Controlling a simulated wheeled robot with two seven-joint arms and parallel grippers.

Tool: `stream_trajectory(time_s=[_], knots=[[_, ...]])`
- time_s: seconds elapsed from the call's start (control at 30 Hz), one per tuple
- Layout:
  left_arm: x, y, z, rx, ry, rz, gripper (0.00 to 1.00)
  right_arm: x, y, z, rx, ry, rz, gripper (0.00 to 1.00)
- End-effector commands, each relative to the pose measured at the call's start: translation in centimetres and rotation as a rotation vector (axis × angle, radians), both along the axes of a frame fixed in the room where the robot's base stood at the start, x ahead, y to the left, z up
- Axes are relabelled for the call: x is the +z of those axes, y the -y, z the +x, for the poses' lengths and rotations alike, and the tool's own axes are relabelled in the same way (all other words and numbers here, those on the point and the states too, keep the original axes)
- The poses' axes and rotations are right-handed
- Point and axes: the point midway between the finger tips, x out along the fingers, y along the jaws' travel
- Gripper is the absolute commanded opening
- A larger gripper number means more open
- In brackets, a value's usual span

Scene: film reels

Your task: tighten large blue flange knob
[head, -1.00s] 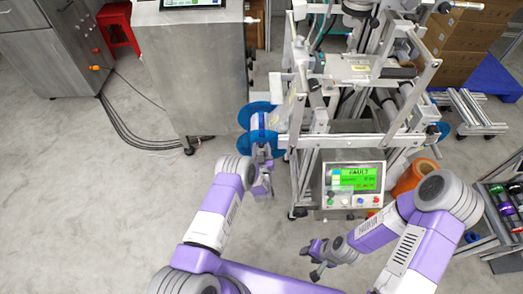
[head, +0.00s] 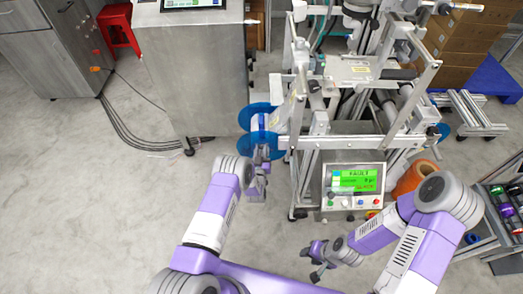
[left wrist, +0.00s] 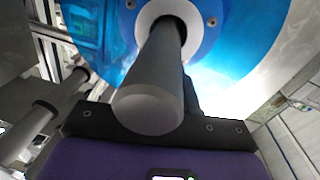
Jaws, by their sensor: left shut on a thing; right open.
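The large blue flange (head: 258,108) stands on the left side of the machine frame, and its blue knob (head: 262,123) shows at its middle. My left gripper (head: 262,143) reaches up to it from below and is shut on the knob; the jaws' hold is mostly hidden. In the left wrist view the blue flange (left wrist: 235,55) fills the top, with a white hub and a grey round shaft (left wrist: 160,80) pointing at the camera. My right gripper (head: 312,262) is open and empty, low in front of the machine, away from the flange.
A control panel (head: 353,186) with a green screen reading FAULT sits right of my left arm. A grey steel cabinet (head: 195,75) stands left of the flange. An orange roll (head: 412,178) and a rack of rolls (head: 505,205) are at the right.

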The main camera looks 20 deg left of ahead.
Motion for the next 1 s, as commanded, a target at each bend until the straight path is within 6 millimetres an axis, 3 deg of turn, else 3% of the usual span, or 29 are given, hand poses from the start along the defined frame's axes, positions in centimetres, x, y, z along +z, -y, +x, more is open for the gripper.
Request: stream_trajectory(time_s=[0.5, 1.0], knots=[[-0.23, -0.92, -0.06, -0.323, 0.035, 0.012, 0.0, -0.01, 0.0, 0.0, 0.0, 0.0, 0.0, 0.43], [-0.25, -0.99, -0.01, -0.398, 0.044, 0.013, 0.0, -0.01, 0.0, 0.0, 0.0, 0.0, 0.0, 0.43]])
